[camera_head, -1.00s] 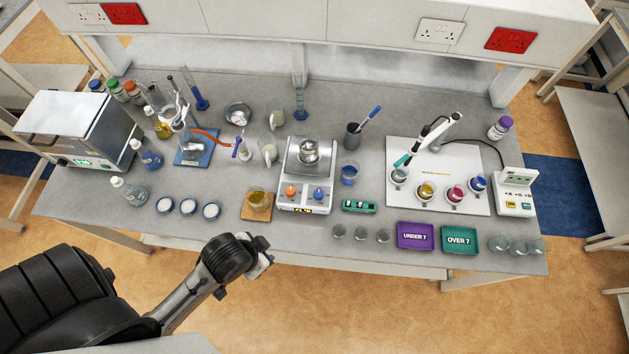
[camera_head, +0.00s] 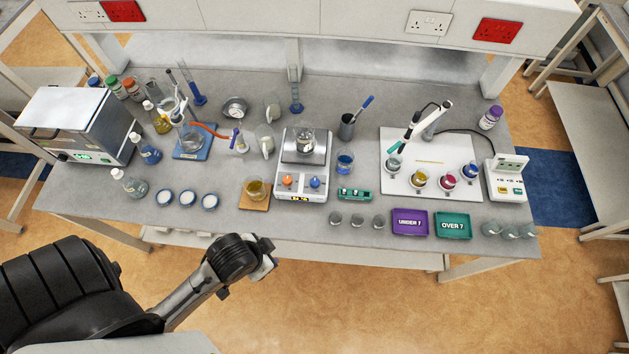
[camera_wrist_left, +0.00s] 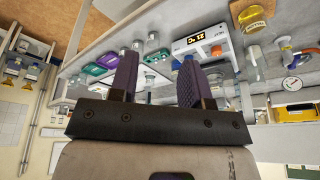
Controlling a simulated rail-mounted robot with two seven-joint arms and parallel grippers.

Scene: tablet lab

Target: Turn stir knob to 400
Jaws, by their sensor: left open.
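The stirrer hotplate (camera_head: 303,163) stands mid-bench with a glass beaker (camera_head: 305,143) on its metal top. Its front has an orange knob (camera_head: 288,181), a blue knob (camera_head: 314,183) and a small lit display (camera_head: 300,198). Which knob is the stir knob, and its setting, I cannot read. The hotplate also shows in the left wrist view (camera_wrist_left: 203,36), beyond my fingers. My left gripper (camera_head: 268,262) is in front of the bench, below and left of the hotplate, apart from both knobs. Its two fingers (camera_wrist_left: 157,78) are spread and empty. My right gripper is not in view.
Purple (camera_head: 410,223) and green (camera_head: 453,226) trays lie further right. The bench front before the knobs is clear.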

